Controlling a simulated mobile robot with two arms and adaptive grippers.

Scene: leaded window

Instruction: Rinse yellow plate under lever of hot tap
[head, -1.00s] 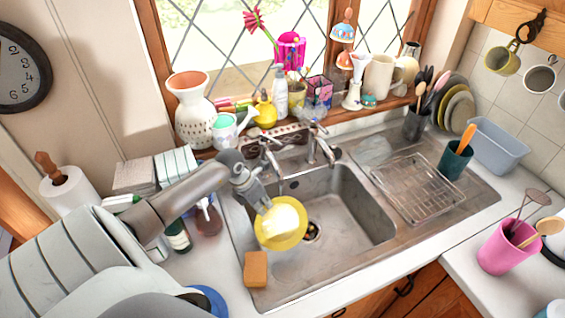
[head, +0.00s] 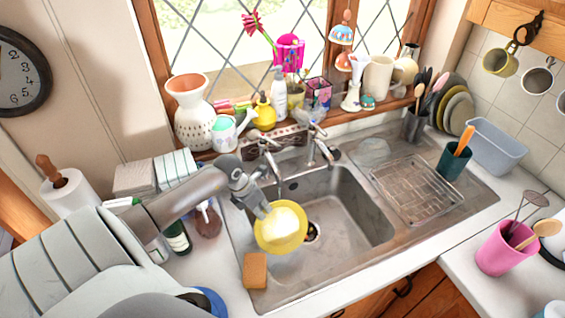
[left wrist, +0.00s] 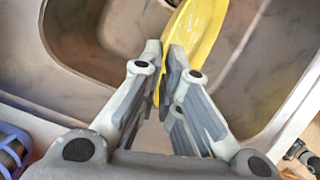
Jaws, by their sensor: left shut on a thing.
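The yellow plate (head: 267,244) is tilted over the left part of the sink basin (head: 345,207), with a paler centre. My left gripper (head: 263,208) is shut on its upper-left edge. In the left wrist view the fingers (left wrist: 165,62) pinch the rim of the plate (left wrist: 202,30). Two metal taps stand behind the basin, a left tap (head: 267,157) and a right tap (head: 319,150). The plate is below and in front of the left tap; I cannot tell which is hot. No water stream is clear. My right gripper is not in view.
An orange sponge (head: 255,270) lies at the sink's front left corner. Bottles, including a dark green one (head: 178,238), stand left of the sink beneath my arm. A wire rack (head: 416,190) sits on the drainer to the right. The basin's right side is clear.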

